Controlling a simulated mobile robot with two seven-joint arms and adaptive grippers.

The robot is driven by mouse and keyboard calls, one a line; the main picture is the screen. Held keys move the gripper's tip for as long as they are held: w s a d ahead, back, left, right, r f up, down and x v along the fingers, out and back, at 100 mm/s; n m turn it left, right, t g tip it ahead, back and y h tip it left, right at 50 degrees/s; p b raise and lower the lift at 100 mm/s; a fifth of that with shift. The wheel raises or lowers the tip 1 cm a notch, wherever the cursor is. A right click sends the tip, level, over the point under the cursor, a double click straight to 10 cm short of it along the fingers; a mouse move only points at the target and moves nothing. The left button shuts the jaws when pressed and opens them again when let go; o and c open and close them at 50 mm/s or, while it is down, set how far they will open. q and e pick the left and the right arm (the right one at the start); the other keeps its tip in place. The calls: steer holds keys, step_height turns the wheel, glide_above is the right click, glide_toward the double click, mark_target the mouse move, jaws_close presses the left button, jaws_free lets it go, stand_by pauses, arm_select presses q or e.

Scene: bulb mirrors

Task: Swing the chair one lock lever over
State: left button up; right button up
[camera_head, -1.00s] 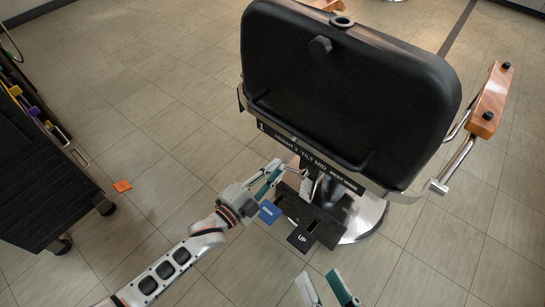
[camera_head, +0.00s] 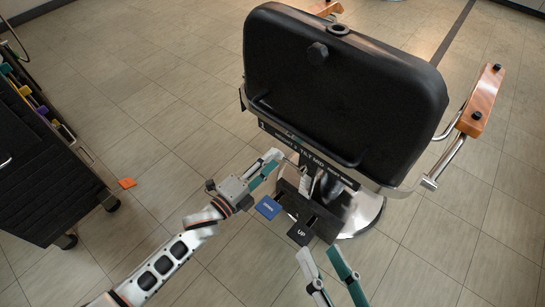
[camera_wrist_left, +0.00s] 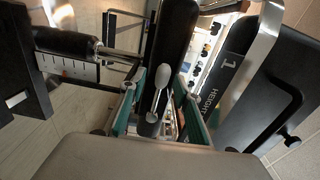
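The black-backed chair (camera_head: 345,95) stands upright and carries a label strip reading "1 HEIGHT 3 TILT MID" (camera_head: 290,150). My left gripper (camera_head: 274,160) is under the chair's left lower edge, beside the strip. In the left wrist view a dark bar (camera_wrist_left: 168,50) with a pale oval piece, likely the lock lever, lies between its teal fingers (camera_wrist_left: 160,112). The fingers look apart; I cannot tell whether they touch the bar. My right gripper (camera_head: 328,268) is open and empty in front of the pedals.
A blue "DOWN" pedal (camera_head: 268,207) and a black "UP" pedal (camera_head: 300,234) sit at the chair's base (camera_head: 362,215). A dark cart (camera_head: 45,165) stands at left. An orange piece (camera_head: 127,183) lies on the floor.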

arm_select(q)
steer(key=p+v, duration=0.1)
steer(key=v, duration=0.3)
steer(key=shift+s+a+r, duration=0.1)
steer(key=shift+s+a, duration=0.05)
steer(key=shift+a, duration=0.05)
arm_select(e)
steer(key=shift+w+r, duration=0.25)
steer(key=shift+r, duration=0.95)
arm_select(q)
steer(key=shift+s, duration=0.1)
